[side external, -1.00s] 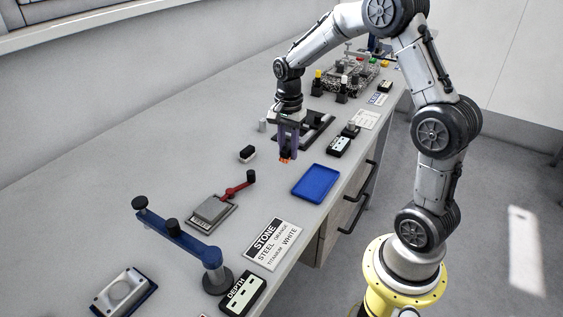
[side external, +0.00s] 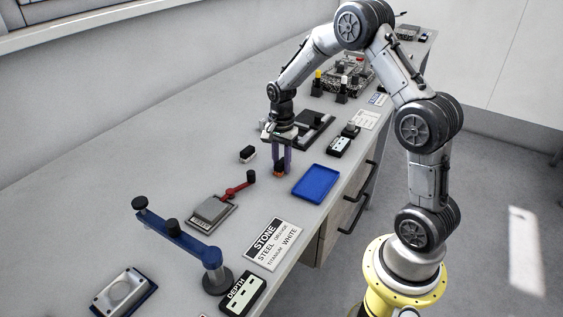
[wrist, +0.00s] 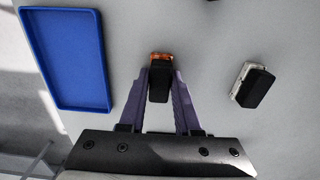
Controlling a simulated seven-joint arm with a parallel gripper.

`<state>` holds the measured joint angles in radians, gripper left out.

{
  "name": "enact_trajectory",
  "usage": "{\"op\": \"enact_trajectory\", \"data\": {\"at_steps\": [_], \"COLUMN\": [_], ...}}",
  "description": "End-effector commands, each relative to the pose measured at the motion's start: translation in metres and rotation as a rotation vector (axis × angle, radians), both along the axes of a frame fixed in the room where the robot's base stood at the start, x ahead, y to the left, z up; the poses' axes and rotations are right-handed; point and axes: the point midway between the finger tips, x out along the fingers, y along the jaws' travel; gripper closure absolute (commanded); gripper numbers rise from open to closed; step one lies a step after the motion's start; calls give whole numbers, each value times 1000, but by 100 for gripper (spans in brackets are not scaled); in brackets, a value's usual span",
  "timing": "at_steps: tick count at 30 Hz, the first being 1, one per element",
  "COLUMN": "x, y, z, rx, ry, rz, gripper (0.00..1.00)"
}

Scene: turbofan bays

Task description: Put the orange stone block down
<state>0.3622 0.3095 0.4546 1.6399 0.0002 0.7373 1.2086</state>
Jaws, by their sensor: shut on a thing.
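The orange stone block (side external: 279,170) is small, with a black body and an orange end. It is between the purple fingers of my gripper (side external: 281,161), low over the grey bench, left of the blue tray. I cannot tell whether it touches the bench. In the wrist view my gripper (wrist: 160,82) is shut on the block (wrist: 161,57), whose orange end shows past the fingertips. The fingers hide part of its sides.
The blue tray (side external: 316,184) is empty. A black and white block (side external: 248,154) lies to the left of my gripper. A red-handled device (side external: 214,208) and a stone label card (side external: 272,244) are nearer the camera. Bare bench surrounds the held block.

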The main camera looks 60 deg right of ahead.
Motion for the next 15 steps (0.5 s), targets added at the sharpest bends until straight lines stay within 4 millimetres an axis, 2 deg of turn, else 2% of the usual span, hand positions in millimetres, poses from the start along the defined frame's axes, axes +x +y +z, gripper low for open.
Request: {"op": "enact_trajectory", "data": {"at_steps": [1,2,6,15], "x": [0,0,0,0], "y": [0,0,0,0], "z": [-2,-1,-1,0], "rx": [0,0,0,0], "ry": [1,1,1,0], "rz": [0,0,0,0], "gripper": [100,63,38,38]}}
